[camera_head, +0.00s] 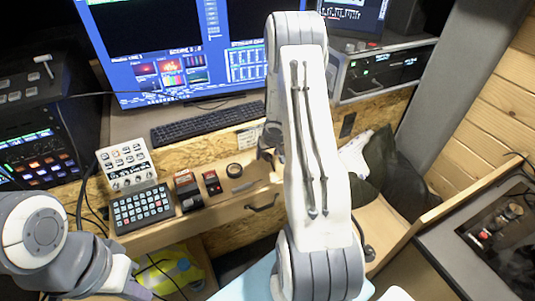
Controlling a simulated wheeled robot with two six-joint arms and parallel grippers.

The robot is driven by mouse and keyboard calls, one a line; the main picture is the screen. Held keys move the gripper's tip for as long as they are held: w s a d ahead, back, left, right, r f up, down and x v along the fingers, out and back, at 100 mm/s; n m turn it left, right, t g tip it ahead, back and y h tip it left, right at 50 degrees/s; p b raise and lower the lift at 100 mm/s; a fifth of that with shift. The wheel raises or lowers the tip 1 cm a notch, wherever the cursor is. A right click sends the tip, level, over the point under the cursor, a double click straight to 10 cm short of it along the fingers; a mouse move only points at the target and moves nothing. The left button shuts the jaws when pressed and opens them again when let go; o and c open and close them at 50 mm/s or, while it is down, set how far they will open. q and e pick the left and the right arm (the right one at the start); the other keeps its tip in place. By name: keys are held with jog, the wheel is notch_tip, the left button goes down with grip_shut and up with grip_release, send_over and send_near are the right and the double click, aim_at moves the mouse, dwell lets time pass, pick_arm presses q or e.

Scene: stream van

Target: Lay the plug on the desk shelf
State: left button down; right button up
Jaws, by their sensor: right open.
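The desk shelf (225,198) is the light wooden ledge below the keyboard, with control panels on its left part. My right gripper (268,152) is at the right part of this shelf, mostly hidden behind my large white and grey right arm. It is open. I cannot make out the plug for sure; my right arm hides part of the shelf. My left gripper (140,288) is low at the left, near the bottom edge, and too little of it shows to tell its jaws.
A button keypad (142,208), a white control panel (126,164) and small red-and-black units (187,188) crowd the shelf's left. A keyboard (206,122) and monitors (185,60) stand behind. Dark bags (383,160) lie at right.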

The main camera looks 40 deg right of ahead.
jog(key=p+v, duration=0.5)
jog(key=v, duration=0.5)
jog(key=a+r+n, duration=0.2)
jog(key=a+r, duration=0.4)
jog(key=a, duration=0.4)
jog(key=a+r+n, duration=0.2)
jog(key=a+r, duration=0.4)
jog(key=a, duration=0.3)
jog(key=s+a+r+n+g+y, duration=0.1)
jog(key=s+a+r+n+g, duration=0.1)
jog(key=s+a, duration=0.7)
jog(key=s+a+r+n+g+y, duration=0.1)
jog(key=s+a+r+n, duration=0.3)
jog(key=s+a, duration=0.4)
jog(key=s+n+g, duration=0.1)
jog(key=s, duration=0.6)
jog(key=shift+s+a, duration=0.2)
jog(key=shift+a, duration=0.2)
jog(key=shift+w, duration=0.1)
